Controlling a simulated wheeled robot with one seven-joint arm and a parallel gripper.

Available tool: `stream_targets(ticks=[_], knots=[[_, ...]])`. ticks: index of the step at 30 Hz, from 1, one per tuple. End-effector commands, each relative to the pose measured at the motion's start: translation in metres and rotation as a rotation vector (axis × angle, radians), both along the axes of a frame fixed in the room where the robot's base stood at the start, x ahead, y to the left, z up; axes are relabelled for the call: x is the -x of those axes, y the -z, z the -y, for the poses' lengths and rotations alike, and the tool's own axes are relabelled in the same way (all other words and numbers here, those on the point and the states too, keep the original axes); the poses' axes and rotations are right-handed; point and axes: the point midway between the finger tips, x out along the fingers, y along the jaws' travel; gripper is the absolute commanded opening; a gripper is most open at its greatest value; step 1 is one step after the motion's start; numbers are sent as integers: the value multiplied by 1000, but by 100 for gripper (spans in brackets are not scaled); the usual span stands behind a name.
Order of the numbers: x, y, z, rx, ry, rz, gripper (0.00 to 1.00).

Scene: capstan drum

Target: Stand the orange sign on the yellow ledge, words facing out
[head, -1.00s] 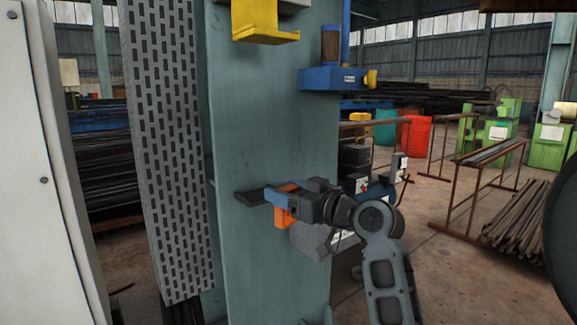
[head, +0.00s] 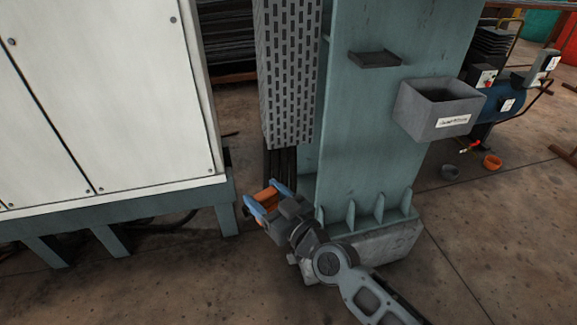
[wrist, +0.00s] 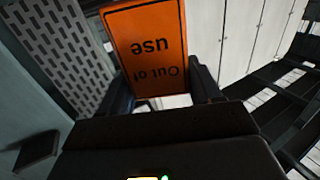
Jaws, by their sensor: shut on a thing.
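The orange sign (head: 267,198) is between the blue fingers of my gripper (head: 266,199), low in front of the column's foot in the head view. In the wrist view the sign (wrist: 150,42) stands up between the dark fingers (wrist: 160,84), with the words "Out of use" facing the camera and upside down. My gripper is shut on it. The yellow ledge is outside both current views.
A teal column (head: 385,120) carries a small dark shelf (head: 375,58) and a grey labelled bin (head: 438,108). A perforated panel (head: 288,80) hangs left of it. A white cabinet (head: 110,100) stands farther left. Open floor lies in front.

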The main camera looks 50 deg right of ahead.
Motion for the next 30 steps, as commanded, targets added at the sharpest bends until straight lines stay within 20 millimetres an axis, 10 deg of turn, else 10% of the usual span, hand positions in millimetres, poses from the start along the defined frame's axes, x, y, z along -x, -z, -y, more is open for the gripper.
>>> stream_targets(ticks=[15, 30], knots=[[-17, 65, -77, 1, -78, 2, 31], [-23, 73, -89, 0, -97, 3, 31]])
